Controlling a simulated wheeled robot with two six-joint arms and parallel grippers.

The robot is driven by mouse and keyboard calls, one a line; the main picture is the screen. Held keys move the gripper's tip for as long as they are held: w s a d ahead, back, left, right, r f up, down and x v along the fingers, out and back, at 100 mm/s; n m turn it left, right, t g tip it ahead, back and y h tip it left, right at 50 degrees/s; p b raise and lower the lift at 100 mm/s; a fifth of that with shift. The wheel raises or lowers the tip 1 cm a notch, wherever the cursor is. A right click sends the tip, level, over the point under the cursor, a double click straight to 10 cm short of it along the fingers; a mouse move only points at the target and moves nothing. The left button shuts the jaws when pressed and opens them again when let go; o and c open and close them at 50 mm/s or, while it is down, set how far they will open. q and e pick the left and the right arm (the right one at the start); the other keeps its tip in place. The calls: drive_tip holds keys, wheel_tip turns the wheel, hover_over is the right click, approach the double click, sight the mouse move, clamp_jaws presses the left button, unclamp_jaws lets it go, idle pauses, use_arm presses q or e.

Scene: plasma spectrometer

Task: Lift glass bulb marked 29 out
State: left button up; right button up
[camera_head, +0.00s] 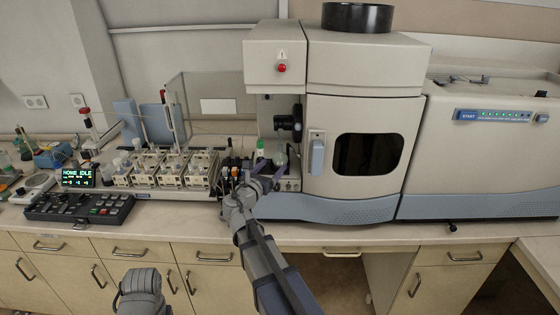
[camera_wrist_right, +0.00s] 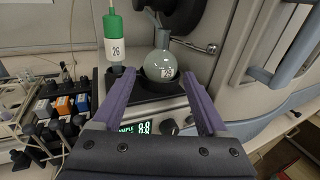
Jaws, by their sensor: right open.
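A round clear glass bulb (camera_wrist_right: 161,67) with a narrow neck and a small white label stands in a dark holder in the right wrist view. The label's number is too blurred to read surely. The bulb shows small and faint in the head view (camera_head: 281,158), at the left side of the large instrument. My right gripper (camera_wrist_right: 157,76) is open, its purple fingers pointing toward the bulb, one to each side in the picture. Nothing is between the fingers nearer to me. In the head view my right gripper (camera_head: 267,172) is just in front of the bulb's place. My left gripper is out of view.
A dark round part (camera_wrist_right: 184,14) is behind the bulb's neck. Racks of vials (camera_head: 170,168) stand left, and the instrument door (camera_head: 360,150) is right.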

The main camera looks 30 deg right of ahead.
sight(277, 162)
drive_tip(key=x, duration=0.4)
drive_tip(key=shift+w+d, duration=0.1)
drive_tip(key=shift+d, duration=0.1)
drive_tip(key=c, duration=1)
